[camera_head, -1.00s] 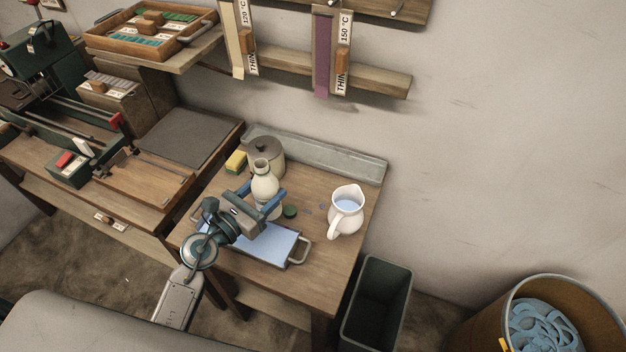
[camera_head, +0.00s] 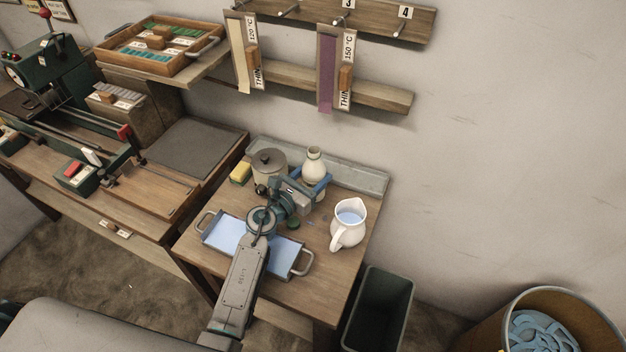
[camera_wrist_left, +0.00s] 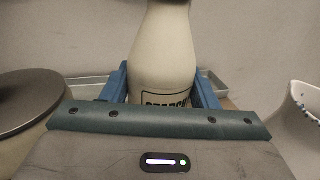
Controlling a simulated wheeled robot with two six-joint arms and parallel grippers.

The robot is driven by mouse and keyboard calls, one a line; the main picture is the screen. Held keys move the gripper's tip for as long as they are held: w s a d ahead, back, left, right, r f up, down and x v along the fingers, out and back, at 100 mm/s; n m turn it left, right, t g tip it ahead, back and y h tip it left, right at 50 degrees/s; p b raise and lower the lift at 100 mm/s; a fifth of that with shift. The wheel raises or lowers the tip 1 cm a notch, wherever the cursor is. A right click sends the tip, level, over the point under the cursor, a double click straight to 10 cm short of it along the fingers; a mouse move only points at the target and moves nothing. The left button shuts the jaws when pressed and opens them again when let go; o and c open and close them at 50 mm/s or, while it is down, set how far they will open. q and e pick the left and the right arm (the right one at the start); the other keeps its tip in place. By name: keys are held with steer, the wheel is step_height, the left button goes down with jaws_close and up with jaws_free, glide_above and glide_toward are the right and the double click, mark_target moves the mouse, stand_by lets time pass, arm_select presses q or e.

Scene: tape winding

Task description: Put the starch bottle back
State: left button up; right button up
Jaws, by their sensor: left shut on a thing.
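The starch bottle (camera_head: 314,164), cream-coloured with a narrow neck and open mouth, is upright at the back of the small wooden table. My left gripper (camera_head: 316,187) is shut on its body, one blue finger on each side. In the left wrist view the bottle (camera_wrist_left: 163,55) stands between the blue fingers, its label partly hidden by my gripper. I cannot tell whether its base touches the table. My right gripper is not in view.
A lidded pot (camera_head: 268,165) and yellow sponge (camera_head: 240,173) stand left of the bottle. A white jug (camera_head: 348,225) of bluish liquid stands right. A tray (camera_head: 226,234) of blue liquid lies in front. A dark bin (camera_head: 378,305) stands below.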

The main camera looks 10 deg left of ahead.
arm_select(q)
steer(key=shift+f, duration=0.9)
steer(key=shift+f, duration=0.1)
steer(key=shift+f+b, duration=0.15)
steer(key=shift+b, duration=0.2)
steer(key=o, duration=1.2)
